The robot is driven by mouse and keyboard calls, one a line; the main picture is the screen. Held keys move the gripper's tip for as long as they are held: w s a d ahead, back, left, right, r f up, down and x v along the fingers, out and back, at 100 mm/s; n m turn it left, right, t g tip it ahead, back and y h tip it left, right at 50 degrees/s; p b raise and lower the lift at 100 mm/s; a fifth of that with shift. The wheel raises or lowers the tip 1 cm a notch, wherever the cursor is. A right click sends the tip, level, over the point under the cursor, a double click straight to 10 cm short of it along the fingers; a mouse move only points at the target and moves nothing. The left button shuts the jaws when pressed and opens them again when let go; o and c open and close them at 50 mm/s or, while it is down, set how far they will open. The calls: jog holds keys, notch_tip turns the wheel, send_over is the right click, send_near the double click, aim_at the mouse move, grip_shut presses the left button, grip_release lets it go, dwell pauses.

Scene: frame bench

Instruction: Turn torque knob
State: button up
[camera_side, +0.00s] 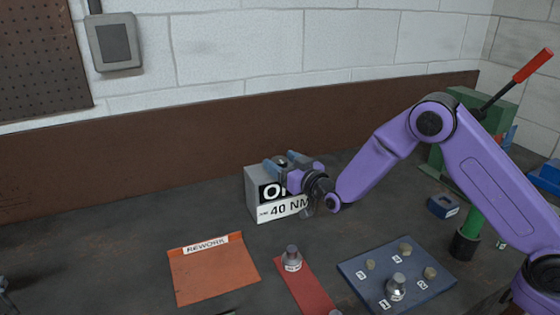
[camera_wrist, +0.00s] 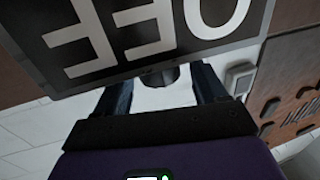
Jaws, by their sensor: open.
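A grey torque box (camera_side: 252,180) stands on the bench near the back wall, its front marked "40 NM" below a black display (camera_side: 266,191) partly hidden by my gripper. In the wrist view the display (camera_wrist: 130,30) is large and upside down and seems to read "OFF". My gripper (camera_side: 284,163) is at the top of the box, its two bluish fingers apart. In the wrist view a dark round knob (camera_wrist: 160,76) shows between the spread fingers of the gripper (camera_wrist: 162,86). I cannot tell whether either finger touches it.
An orange REWORK mat (camera_side: 212,275) lies at front left. A red strip (camera_side: 309,290) bears a metal part (camera_side: 291,259). A blue board (camera_side: 365,290) with several metal parts lies at front right. A small blue block (camera_side: 441,206) and green equipment (camera_side: 468,105) are farther right.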

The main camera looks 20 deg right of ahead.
jog(key=shift+w+a, duration=0.2)
jog(key=shift+w, duration=0.5)
jog(key=c, duration=1)
jog(key=shift+o, duration=0.2)
jog(key=shift+a+m+h, duration=0.1)
jog(key=shift+m+h, duration=1.5)
jog(key=shift+h, duration=0.9)
jog(key=shift+m+h, duration=0.7)
jog(key=shift+h, duration=0.4)
